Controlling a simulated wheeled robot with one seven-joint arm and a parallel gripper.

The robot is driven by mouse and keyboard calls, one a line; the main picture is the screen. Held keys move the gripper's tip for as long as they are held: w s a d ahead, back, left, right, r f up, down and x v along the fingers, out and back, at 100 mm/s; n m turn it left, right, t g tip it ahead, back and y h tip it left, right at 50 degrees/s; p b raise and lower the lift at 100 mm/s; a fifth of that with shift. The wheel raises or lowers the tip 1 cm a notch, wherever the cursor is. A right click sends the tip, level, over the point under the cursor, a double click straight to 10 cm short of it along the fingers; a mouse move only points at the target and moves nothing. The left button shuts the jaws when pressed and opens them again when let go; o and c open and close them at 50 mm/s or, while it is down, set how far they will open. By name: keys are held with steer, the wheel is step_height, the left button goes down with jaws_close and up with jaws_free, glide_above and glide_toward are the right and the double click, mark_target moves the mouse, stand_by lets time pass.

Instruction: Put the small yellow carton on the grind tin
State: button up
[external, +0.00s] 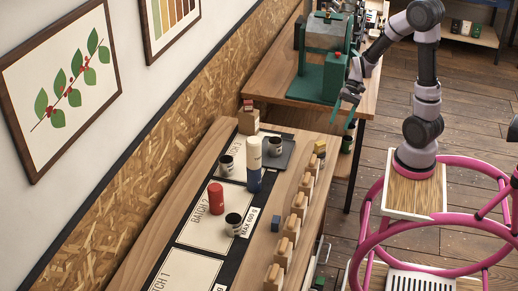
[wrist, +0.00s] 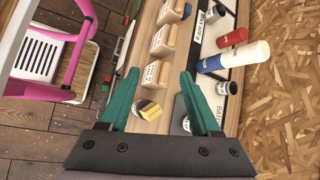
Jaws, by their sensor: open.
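My gripper (external: 348,113), with green fingers, is open and empty, above and to the right of the carton. Its fingers show in the wrist view (wrist: 156,80). Dark tins with white labels (external: 234,223) (external: 226,164) stand on the table, another on the grey tray (external: 287,158). The labels are too small to tell which is the grind tin.
A red cylinder (external: 215,198) and a tall white-and-blue cylinder (external: 254,165) stand among the tins. A row of wooden blocks (external: 299,203) lines the right side, with a small blue block (external: 275,225) nearby. A green machine (external: 318,78) stands on the back table.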

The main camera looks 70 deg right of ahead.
steer(key=s+a+r+n+t+h, duration=0.2)
steer(key=r+n, duration=0.3)
steer(key=r, duration=0.4)
steer(key=s+a+r+n+t+h, duration=0.2)
steer(key=s+a+r+n+h, duration=0.1)
steer(key=r, duration=0.6)
steer(key=s+n+h, duration=0.1)
steer(key=s+n, duration=0.1)
steer(key=shift+a+r+n, duration=0.2)
steer(key=shift+r+n, duration=0.1)
steer(key=shift+s, duration=0.1)
